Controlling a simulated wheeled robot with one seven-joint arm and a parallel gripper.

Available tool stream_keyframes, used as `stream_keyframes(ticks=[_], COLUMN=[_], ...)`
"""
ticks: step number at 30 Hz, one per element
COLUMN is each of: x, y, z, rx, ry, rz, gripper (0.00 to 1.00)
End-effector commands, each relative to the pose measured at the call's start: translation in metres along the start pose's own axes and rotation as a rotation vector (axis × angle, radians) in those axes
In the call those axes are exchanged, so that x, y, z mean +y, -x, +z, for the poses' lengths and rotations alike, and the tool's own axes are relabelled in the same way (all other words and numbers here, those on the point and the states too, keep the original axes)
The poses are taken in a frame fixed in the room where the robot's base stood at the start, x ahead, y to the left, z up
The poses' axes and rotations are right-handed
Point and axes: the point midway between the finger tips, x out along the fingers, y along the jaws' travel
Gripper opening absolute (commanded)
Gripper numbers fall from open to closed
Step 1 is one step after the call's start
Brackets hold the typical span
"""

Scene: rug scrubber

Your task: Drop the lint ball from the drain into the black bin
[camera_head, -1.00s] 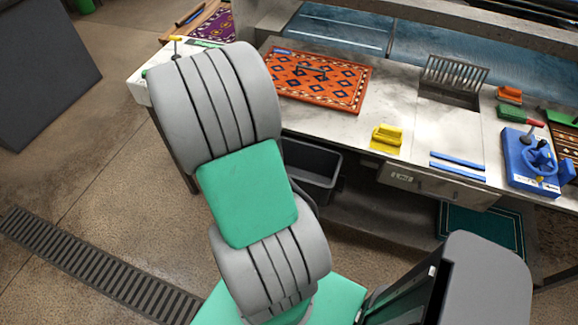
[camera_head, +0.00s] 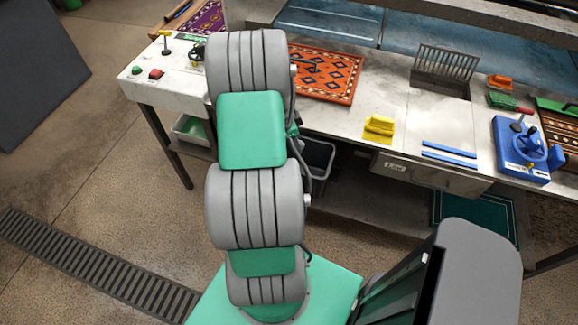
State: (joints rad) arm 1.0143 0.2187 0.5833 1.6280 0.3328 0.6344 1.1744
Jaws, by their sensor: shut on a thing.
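The black bin (camera_head: 320,158) stands under the front edge of the workbench, and my arm partly hides it from the left. My gripper is not visible; my arm reaches up over the bench's left part and hides what is behind it. I do not see the lint ball. A slotted drain channel (camera_head: 95,265) runs along the floor at the left. A metal grate (camera_head: 447,62) stands tilted up at a recess in the bench top.
The workbench (camera_head: 340,118) holds an orange patterned rug (camera_head: 330,80), a yellow brush (camera_head: 379,127), blue strips (camera_head: 449,154) and a blue device with a wheel (camera_head: 520,150). A green-lined tray (camera_head: 190,130) sits below the bench. Floor at the left is open.

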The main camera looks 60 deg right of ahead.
Motion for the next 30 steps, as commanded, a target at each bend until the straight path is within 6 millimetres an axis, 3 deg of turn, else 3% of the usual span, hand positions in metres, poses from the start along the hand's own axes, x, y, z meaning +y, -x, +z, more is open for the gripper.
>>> stream_keyframes(ticks=[9, 10, 18, 26, 30], x=[-0.001, -0.001, -0.001, -0.001, -0.003], y=[-0.006, -0.006, -0.006, -0.005, 0.01], z=[0.002, 0.002, 0.002, 0.002, 0.002], rx=[0.0, 0.0, 0.0, 0.0, 0.001], ry=[0.001, 0.001, 0.001, 0.001, 0.001], rz=[-0.002, -0.002, -0.002, -0.003, -0.008], gripper=[0.0, 0.35, 0.57, 0.58, 0.58])
